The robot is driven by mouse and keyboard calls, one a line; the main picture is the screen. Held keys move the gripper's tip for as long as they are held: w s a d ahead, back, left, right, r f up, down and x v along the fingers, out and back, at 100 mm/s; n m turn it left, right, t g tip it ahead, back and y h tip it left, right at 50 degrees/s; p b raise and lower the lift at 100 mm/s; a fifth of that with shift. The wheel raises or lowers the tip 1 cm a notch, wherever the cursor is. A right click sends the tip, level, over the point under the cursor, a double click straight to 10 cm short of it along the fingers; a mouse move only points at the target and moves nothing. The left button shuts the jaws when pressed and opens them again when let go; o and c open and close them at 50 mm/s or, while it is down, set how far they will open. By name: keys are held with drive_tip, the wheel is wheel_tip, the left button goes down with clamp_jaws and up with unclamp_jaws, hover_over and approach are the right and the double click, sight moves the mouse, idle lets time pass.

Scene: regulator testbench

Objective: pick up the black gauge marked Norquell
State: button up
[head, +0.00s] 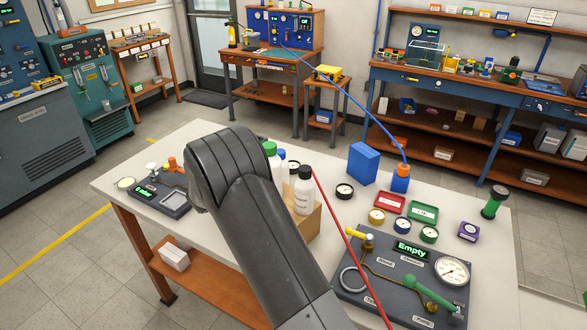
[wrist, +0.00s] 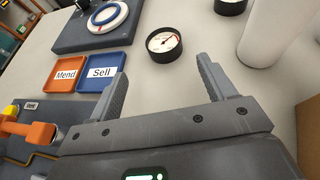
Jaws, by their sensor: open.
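In the wrist view a round black gauge (wrist: 164,44) with a white dial and a red mark lies on the pale table, just beyond my fingertips. Its lettering is too small to read. My gripper (wrist: 162,78) is open and empty, its two fingers apart on either side of the line to this gauge. A second black-rimmed gauge (wrist: 230,5) is cut off by the top edge. In the head view a black gauge (head: 344,190) lies right of the white bottles; its name cannot be read. My arm hides my gripper there.
An orange Mend tray (wrist: 66,74) and a blue Sell tray (wrist: 103,72) lie left of my fingers. A white cylinder (wrist: 272,30) stands at right. In the head view, bottles (head: 304,190), red (head: 376,205) and green (head: 412,213) trays and a gauge panel (head: 385,285) crowd the table.

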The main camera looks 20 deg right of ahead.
drive_tip(key=shift+r, duration=0.1)
wheel_tip(320, 180, up, 26)
drive_tip(key=m+g+y, duration=0.7)
drive_tip(key=m+y, duration=0.2)
drive_tip(key=m, duration=1.7)
hover_over(293, 165)
drive_tip(key=s, duration=0.1)
drive_tip(key=f, duration=1.5)
drive_tip(key=d+f, duration=0.1)
drive_tip(key=f, duration=0.7)
drive_tip(key=shift+s+f, duration=0.2)
drive_tip(key=shift+f, duration=0.15)
drive_tip(key=shift+s+x, duration=0.2)
drive_tip(key=shift+x, duration=1.2)
drive_tip(key=shift+s+x, duration=0.25)
drive_tip(key=shift+x, duration=1.1)
drive_tip(key=shift+f, duration=0.15)
drive_tip(key=shift+c, duration=0.2)
